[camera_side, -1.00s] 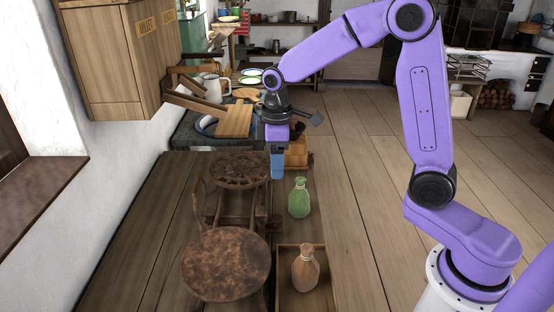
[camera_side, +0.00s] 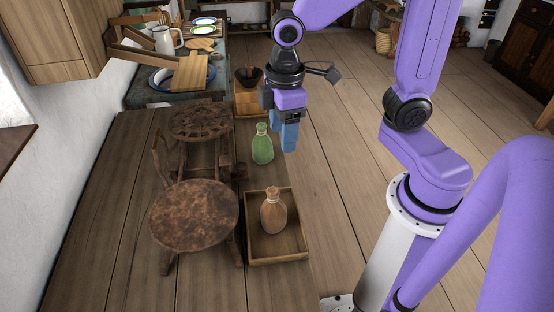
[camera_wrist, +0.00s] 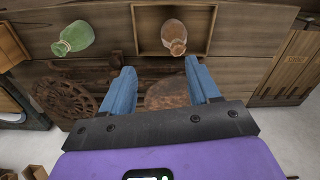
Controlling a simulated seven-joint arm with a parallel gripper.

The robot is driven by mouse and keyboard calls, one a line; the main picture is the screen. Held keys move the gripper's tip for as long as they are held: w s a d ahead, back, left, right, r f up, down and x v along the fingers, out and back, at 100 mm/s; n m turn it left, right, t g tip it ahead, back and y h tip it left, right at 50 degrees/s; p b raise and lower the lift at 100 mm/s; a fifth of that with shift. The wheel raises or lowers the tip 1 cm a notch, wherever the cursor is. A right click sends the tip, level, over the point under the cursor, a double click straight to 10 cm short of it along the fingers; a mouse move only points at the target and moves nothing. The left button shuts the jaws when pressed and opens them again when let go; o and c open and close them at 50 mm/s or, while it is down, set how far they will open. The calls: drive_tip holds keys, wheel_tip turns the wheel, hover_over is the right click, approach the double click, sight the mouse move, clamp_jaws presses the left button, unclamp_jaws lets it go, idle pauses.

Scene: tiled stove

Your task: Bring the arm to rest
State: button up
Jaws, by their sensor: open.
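My gripper (camera_side: 288,138) hangs in the air, pointing down, just right of the green bottle in the side view. Its blue fingers are apart and empty; in the wrist view (camera_wrist: 158,72) nothing is between the fingertips. The green bottle (camera_side: 262,146) stands upright on the wooden tabletop; it also shows in the wrist view (camera_wrist: 76,36). A brown corked bottle (camera_side: 273,212) stands in an open wooden tray (camera_side: 281,257); the wrist view shows this bottle (camera_wrist: 173,34) beyond the fingers.
A wooden device with two round plates (camera_side: 194,215) stands left of the bottles. A wooden board (camera_side: 190,73), a white jug (camera_side: 163,40) and plates lie on a dark surface at the back left.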

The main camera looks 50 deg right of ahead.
drive_tip(key=s+d+n, duration=0.1)
drive_tip(key=s+d, duration=0.3)
drive_tip(key=s, duration=0.9)
drive_tip(key=shift+s+f+n, duration=0.25)
drive_tip(key=shift+n, duration=0.05)
idle(1.9)
